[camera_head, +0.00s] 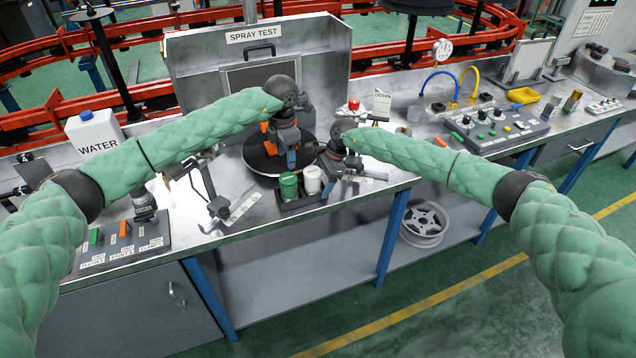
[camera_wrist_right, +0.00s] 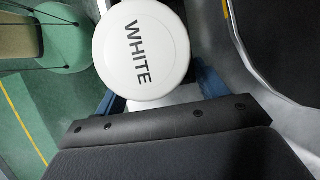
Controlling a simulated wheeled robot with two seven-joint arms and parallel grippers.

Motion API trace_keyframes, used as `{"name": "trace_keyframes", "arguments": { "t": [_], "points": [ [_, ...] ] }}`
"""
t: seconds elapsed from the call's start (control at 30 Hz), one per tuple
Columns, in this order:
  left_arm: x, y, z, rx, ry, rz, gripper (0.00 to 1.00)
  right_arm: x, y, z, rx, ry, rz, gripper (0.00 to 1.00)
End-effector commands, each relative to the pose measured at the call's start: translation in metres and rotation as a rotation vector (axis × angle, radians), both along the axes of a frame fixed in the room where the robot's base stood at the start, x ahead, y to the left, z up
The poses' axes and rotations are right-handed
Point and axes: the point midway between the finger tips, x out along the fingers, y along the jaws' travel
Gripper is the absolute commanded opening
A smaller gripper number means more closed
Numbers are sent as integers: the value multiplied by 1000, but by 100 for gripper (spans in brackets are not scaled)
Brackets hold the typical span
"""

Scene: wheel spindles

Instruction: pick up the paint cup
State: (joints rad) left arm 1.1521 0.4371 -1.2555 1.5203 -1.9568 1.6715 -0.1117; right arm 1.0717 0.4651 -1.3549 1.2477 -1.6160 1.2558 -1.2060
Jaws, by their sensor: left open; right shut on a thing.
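The white paint cup (camera_head: 312,180) is at the right end of a small dark holder (camera_head: 303,201) on the bench. The green paint cup (camera_head: 288,187) stands to its left in the same holder. My right gripper (camera_head: 326,170) is shut on the white cup. In the right wrist view its lid (camera_wrist_right: 141,48) reads WHITE, with blue finger parts on both sides. I cannot tell whether the cup is raised off the holder. My left gripper (camera_head: 287,158) is open over the dark turntable (camera_head: 258,164), behind the green cup; its fingertips are partly hard to make out.
A spray test booth (camera_head: 255,80) stands behind the turntable. A white WATER container (camera_head: 95,135) is at the left. A button panel (camera_head: 120,242) lies at the front left, and a control box (camera_head: 500,130) at the right. A metal wheel (camera_head: 424,223) sits on the lower shelf.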

Motion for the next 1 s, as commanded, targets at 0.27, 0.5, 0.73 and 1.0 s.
{"name": "trace_keyframes", "arguments": {
  "t": [0.27, 0.5, 0.73, 1.0],
  "points": [
    [7, 4, 22, 15, -25, -51, 77, 0, 0, 0, 0, 0, 0, 47],
    [3, 2, 21, 13, -11, -319, 77, 0, 0, 0, 0, 0, 0, 47],
    [0, -1, 18, 5, -1, -633, 77, 0, 0, 0, 0, 0, 0, 47],
    [-1, -2, 18, 0, 1, -877, 77, 0, 0, 0, 0, 0, 0, 47]
  ]
}}
